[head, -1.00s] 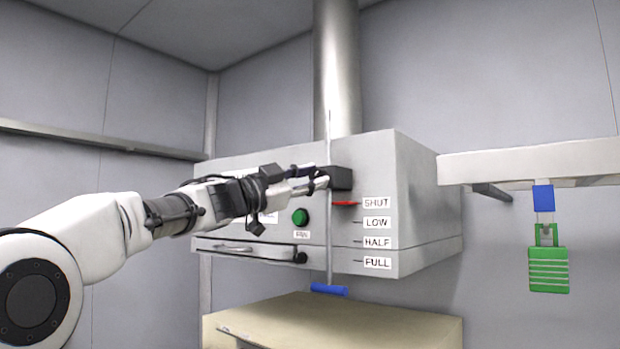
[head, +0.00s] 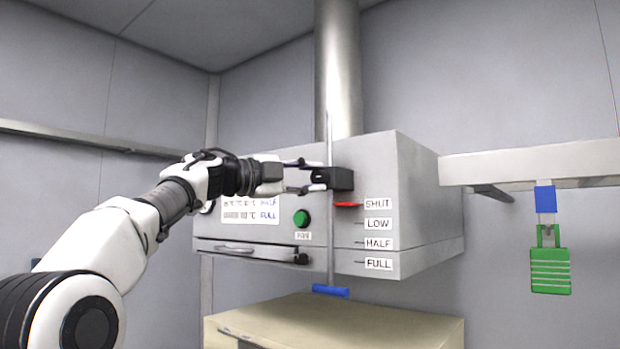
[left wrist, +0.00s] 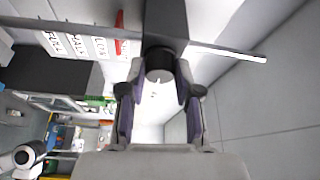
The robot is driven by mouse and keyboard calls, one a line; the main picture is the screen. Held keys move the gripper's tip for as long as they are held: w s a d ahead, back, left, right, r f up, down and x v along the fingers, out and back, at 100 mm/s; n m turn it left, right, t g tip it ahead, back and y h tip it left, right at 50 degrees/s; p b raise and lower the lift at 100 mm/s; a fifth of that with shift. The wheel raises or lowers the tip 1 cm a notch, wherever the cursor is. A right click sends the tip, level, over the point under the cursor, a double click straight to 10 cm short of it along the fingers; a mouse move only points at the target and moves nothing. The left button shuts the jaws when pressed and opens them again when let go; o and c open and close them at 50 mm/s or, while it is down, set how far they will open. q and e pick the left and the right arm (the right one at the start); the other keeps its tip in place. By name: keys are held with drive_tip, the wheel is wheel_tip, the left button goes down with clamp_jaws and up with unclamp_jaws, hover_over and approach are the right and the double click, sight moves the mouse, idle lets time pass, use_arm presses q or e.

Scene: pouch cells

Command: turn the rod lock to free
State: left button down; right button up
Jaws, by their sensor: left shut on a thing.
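The rod lock is a black block (head: 338,179) on the front of the grey hood box, beside a thin vertical rod (head: 330,240) with a blue grip (head: 330,291) at its lower end. A red pointer (head: 347,204) sits level with the SHUT label (head: 377,203). My left gripper (head: 314,177) is at the left side of the block. In the left wrist view, a dark round knob (left wrist: 160,66) on the block (left wrist: 166,22) lies between the fingertips of my left gripper (left wrist: 159,84), which is shut on it. My right gripper is not in view.
LOW, HALF and FULL labels run down below SHUT. A green button (head: 301,217) and a drawer-like panel (head: 245,248) are on the hood front. A beige cabinet (head: 335,322) stands below. A green padlock (head: 550,270) hangs from a rail (head: 530,164) at right.

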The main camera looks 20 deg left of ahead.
use_arm(q)
drive_tip(key=shift+r, duration=0.1)
idle(0.3)
drive_tip(key=c, duration=0.8)
unclamp_jaws()
drive_tip(key=shift+w, duration=0.15)
